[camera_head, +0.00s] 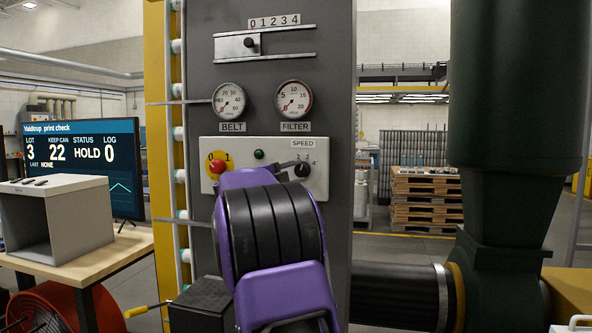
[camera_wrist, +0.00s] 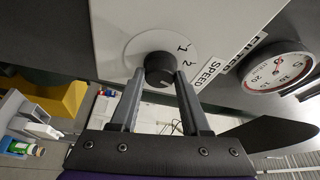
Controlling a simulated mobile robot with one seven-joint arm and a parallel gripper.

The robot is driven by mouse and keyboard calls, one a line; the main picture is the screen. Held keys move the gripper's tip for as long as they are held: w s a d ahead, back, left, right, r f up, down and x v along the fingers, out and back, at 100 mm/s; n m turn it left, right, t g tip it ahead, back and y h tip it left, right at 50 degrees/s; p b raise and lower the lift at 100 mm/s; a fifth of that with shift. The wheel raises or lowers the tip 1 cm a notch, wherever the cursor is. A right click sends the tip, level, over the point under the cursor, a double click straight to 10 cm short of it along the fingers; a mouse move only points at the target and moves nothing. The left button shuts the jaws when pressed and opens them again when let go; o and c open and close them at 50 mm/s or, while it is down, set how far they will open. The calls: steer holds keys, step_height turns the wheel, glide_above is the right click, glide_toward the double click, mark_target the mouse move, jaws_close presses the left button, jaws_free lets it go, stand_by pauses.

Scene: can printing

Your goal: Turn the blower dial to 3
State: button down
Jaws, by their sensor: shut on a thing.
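The dial is a black round knob (camera_head: 302,170) on the white control panel (camera_head: 240,182), under a label reading SPEED. In the wrist view the knob (camera_wrist: 158,70) sits on a white disc with the digits 1 and 2 visible. A pale mark shows on the knob's lower edge; I cannot tell which number it points to. My gripper (camera_wrist: 159,84) has one finger on each side of the knob and is shut on it. In the head view my purple and black arm hides the lower panel, and the scale digits are small.
A red button (camera_head: 217,167) and a small green button (camera_head: 259,154) sit left on the panel. Above are the BELT gauge (camera_head: 229,101), the FILTER gauge (camera_head: 294,100) and a slider (camera_head: 249,43) marked 0 to 4. A monitor (camera_head: 81,165) stands left.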

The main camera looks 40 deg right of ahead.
steer(key=shift+m, duration=0.3)
steer(key=shift+c, duration=1.9)
jaws_free()
steer(key=b+v, duration=0.1)
steer(key=v, duration=1.6)
steer(key=shift+s+a, duration=0.15)
steer(key=shift+a, duration=0.1)
steer(key=shift+r, duration=0.1)
